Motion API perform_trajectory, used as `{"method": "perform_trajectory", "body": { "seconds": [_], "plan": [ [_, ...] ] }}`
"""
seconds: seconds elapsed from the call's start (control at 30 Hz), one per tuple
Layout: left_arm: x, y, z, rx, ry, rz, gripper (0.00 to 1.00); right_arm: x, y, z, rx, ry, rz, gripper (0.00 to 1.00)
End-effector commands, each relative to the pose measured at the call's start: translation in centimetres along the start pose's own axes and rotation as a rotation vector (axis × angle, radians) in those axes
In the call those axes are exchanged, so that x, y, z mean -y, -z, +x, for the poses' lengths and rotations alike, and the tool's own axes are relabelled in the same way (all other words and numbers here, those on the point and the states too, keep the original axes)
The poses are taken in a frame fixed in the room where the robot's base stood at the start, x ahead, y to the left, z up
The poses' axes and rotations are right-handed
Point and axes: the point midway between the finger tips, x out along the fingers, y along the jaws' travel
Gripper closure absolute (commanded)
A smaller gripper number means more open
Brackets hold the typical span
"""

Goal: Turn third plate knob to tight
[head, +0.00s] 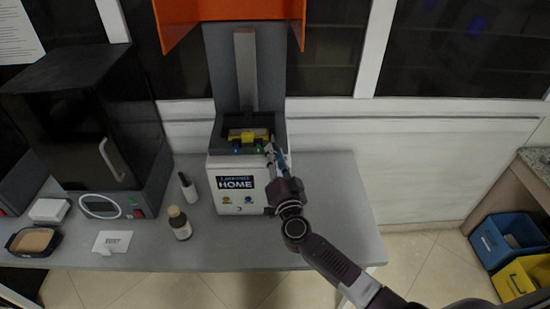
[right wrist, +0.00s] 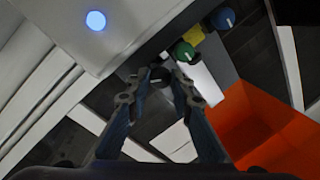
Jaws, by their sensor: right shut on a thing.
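The printer-like machine (head: 236,205) labelled HOME stands on the grey table, with a yellow-edged plate area (head: 248,133) in its open top. A row of small knobs sits along its front: a blue knob (right wrist: 222,17), a green knob (right wrist: 183,50), and a dark knob (right wrist: 158,76) with a pale mark. Blue (head: 237,151) and green (head: 258,149) also show in the head view. My right gripper (right wrist: 157,80) is shut on the dark knob, its fingertips on either side. In the head view the right gripper (head: 271,150) hides that knob. My left gripper is not in view.
The orange lid (head: 178,18) is raised above the machine. Blue (head: 508,240) and yellow bins are at far right. The table's right part is clear.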

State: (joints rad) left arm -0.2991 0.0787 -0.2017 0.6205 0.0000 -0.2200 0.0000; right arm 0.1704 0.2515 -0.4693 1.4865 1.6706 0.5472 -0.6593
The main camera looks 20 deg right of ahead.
Motion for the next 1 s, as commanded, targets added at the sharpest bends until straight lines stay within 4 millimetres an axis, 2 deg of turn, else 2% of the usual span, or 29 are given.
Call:
{"method": "perform_trajectory", "body": {
  "seconds": [0.03, 0.6, 1.0],
  "plan": [
    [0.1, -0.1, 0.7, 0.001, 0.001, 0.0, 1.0, -0.3, -0.4, -0.1, -0.008, 0.0, 0.047, 1.0],
    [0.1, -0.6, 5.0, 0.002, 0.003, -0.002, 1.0, -0.4, -0.7, -0.1, -0.102, 0.033, 0.577, 1.0],
    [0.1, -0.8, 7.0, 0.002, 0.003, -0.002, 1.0, -0.2, -0.7, 0.0, -0.15, 0.05, 0.846, 1.0]
  ]
}}
